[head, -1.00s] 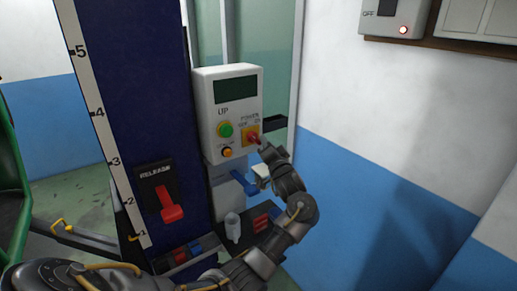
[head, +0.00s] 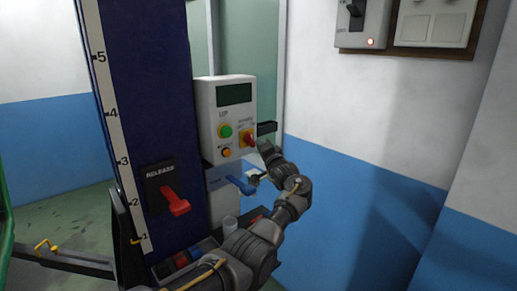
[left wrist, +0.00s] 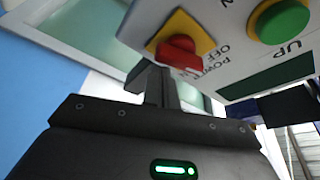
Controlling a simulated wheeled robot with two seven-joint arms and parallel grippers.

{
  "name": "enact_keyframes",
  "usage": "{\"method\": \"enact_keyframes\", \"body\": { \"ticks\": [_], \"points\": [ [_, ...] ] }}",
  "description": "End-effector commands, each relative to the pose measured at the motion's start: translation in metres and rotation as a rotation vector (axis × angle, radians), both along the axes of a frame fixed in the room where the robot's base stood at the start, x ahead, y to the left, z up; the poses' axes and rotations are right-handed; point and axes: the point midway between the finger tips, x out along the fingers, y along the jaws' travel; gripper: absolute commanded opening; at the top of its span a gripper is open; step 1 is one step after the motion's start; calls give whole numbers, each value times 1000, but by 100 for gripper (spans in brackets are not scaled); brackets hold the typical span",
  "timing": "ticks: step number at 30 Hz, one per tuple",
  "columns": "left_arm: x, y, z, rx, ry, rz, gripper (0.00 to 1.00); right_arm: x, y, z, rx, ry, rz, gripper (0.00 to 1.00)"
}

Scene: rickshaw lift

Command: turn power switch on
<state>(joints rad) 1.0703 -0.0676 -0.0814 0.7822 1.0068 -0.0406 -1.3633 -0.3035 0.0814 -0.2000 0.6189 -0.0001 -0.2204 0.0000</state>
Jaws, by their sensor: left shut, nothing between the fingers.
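A white control box (head: 222,118) is mounted on the dark blue column. It bears a red rotary knob (head: 250,139) on a yellow plate marked POWER, with OFF and ON labels. In the left wrist view the red knob (left wrist: 180,52) is seen close up, with lettering upside down; I cannot tell its exact setting. My left gripper (head: 263,146) is just right of and below the knob. Its dark fingers (left wrist: 150,80) are shut and empty, close to the knob and seemingly apart from it. My right gripper is out of view.
A green button (head: 225,131) and an orange button (head: 226,152) sit left of the knob. A red release lever (head: 178,203) is lower on the column. A wall box (head: 363,22) with a black lever and lit red lamp is at upper right.

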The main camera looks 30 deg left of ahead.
Motion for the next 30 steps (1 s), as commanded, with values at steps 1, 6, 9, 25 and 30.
{"method": "enact_keyframes", "body": {
  "ticks": [1, 6, 9, 25, 30],
  "points": [
    [1, 3, 0, 4, 10, 4, 0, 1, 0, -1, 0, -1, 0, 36],
    [-2, 8, 0, 3, 10, 11, 0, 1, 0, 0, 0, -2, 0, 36],
    [-3, 11, -1, 3, 10, 14, 0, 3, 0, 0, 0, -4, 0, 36],
    [-2, 9, 0, 3, 8, 12, 0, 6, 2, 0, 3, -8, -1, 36],
    [-1, 8, 0, 3, 7, 12, 0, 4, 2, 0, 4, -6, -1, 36]
  ]
}}
